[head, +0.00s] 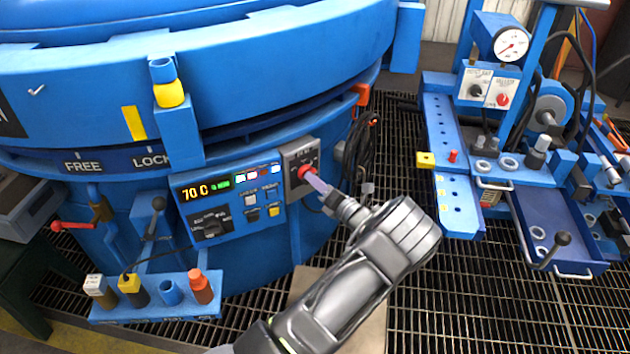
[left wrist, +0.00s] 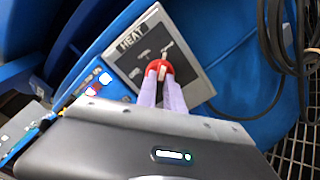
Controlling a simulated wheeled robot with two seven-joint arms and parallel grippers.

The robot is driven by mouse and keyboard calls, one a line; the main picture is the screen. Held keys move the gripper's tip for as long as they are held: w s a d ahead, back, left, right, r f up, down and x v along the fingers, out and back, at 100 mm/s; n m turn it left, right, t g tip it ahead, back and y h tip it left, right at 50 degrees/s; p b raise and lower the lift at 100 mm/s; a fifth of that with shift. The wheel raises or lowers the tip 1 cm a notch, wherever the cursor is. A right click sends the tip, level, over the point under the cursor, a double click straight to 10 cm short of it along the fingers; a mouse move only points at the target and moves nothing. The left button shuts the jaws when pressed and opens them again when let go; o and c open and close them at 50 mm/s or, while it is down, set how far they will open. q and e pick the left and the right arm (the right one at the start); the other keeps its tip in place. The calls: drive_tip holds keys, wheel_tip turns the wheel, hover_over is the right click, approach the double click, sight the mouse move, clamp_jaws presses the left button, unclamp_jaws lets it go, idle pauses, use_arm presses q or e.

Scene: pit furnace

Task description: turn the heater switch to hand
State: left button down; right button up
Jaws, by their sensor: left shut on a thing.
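The heater switch is a red knob (head: 304,171) on a grey plate (head: 290,152) with a dark face, mounted on the blue furnace wall right of the control panel. In the left wrist view the plate (left wrist: 196,82) reads HEAT, and the red knob (left wrist: 160,67) sits between my fingertips. My left gripper (head: 315,180) comes from the lower right and is shut on the knob; its pale fingers (left wrist: 161,90) also show in the left wrist view. The small position labels are too small to read. My right gripper is not in view.
The control panel (head: 228,203) with a lit display is left of the switch plate. Black cables (head: 360,150) hang close on its right. A blue rack (head: 155,305) holds several plugs below left. A blue bench (head: 455,170) with a gauge stands right, over grating.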

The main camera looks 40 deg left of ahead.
use_arm(q)
drive_tip(key=c, duration=1.5)
unclamp_jaws()
drive_tip(key=shift+o, duration=0.2)
drive_tip(key=shift+d, duration=0.1)
drive_tip(key=v, duration=0.7)
drive_tip(key=shift+d, duration=0.3)
drive_tip(key=shift+s, duration=0.15)
